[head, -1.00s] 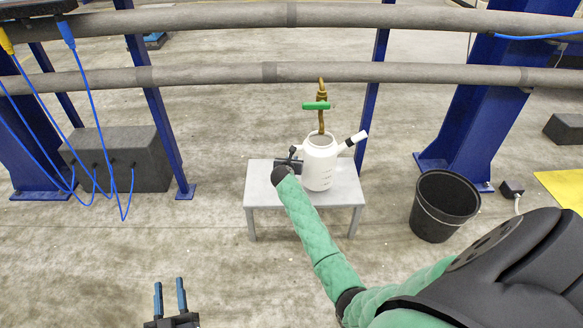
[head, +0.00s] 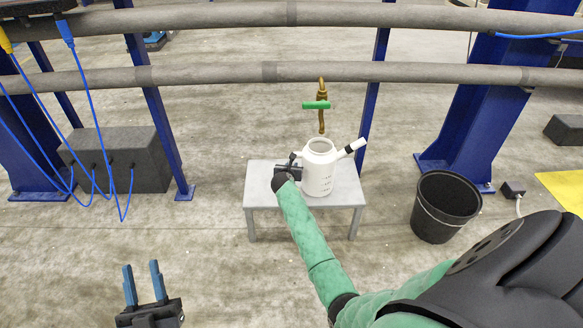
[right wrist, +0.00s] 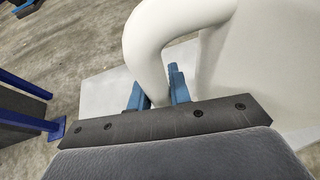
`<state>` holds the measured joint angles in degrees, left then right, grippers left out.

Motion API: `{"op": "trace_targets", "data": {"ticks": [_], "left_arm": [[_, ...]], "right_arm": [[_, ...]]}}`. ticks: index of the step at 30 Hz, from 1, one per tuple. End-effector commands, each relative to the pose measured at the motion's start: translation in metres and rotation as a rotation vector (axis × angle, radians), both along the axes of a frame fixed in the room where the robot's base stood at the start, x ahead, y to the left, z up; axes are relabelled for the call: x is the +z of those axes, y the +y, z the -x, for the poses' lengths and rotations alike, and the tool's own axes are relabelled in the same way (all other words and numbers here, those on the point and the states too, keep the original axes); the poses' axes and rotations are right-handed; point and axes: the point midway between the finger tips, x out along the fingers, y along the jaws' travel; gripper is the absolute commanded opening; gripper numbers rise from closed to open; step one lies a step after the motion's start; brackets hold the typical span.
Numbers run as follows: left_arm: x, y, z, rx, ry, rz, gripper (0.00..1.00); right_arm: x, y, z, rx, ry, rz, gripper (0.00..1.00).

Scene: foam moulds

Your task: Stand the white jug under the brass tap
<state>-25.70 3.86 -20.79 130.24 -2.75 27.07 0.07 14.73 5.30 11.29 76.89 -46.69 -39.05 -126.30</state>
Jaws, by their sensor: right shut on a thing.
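The white jug (head: 318,172) stands upright on or just above the small grey table (head: 258,195) in the head view; I cannot tell if its base touches. Its open mouth is just below the spout of the brass tap (head: 321,92), which has a green handle. My right gripper (right wrist: 158,92) is shut on the jug's handle (right wrist: 150,35), with its blue fingers on either side of it. In the head view the black hand hides part of the handle side. My left gripper (head: 144,285) is open and empty above the floor at lower left.
A black bucket (head: 443,207) stands on the floor right of the table. A grey box (head: 118,158) with blue cables sits at left. Grey pipes (head: 205,77) cross behind, between blue posts (head: 478,110).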

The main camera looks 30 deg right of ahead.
Motion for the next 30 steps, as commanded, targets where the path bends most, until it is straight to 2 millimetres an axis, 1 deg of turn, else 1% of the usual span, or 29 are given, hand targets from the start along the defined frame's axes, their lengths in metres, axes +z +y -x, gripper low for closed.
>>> {"op": "trace_targets", "data": {"ticks": [5, 10, 11, 12, 14, 22, 25, 27, 29, 30], "left_arm": [[0.000, 0.000, 0.000, 0.000, 0.001, 0.000, 0.36], [-0.004, -0.001, -0.001, -0.002, 0.014, -0.003, 0.36], [-0.005, -0.001, -0.001, -0.002, 0.016, -0.004, 0.36], [-0.006, -0.001, -0.001, -0.002, 0.017, -0.005, 0.36], [-0.006, -0.001, -0.001, -0.002, 0.018, -0.005, 0.36], [-0.005, -0.001, -0.001, -0.002, 0.016, -0.004, 0.36], [-0.005, -0.001, 0.000, -0.002, 0.011, -0.004, 0.36], [0.000, 0.000, -0.001, -0.001, 0.007, -0.002, 0.36], [-0.002, 0.000, -0.003, -0.002, 0.021, -0.004, 0.36], [-0.012, -0.001, -0.007, -0.002, 0.054, -0.013, 0.36]], "right_arm": [[0.001, 0.000, 0.000, 0.000, -0.001, 0.001, 0.00], [-0.003, 0.000, 0.000, 0.000, 0.000, 0.000, 0.00], [-0.004, 0.000, 0.000, 0.000, 0.001, -0.001, 0.23], [-0.004, 0.000, 0.000, 0.000, 0.000, -0.001, 0.31], [-0.004, 0.000, 0.000, 0.000, 0.000, -0.001, 0.41], [-0.003, 0.000, 0.000, 0.000, 0.000, -0.001, 0.41], [0.001, 0.000, 0.000, -0.001, -0.001, -0.001, 0.41], [0.001, 0.002, 0.002, 0.000, 0.001, -0.001, 0.41], [0.002, 0.004, 0.004, -0.001, 0.002, 0.000, 0.41], [0.003, 0.005, 0.006, -0.001, 0.002, 0.000, 0.41]]}}
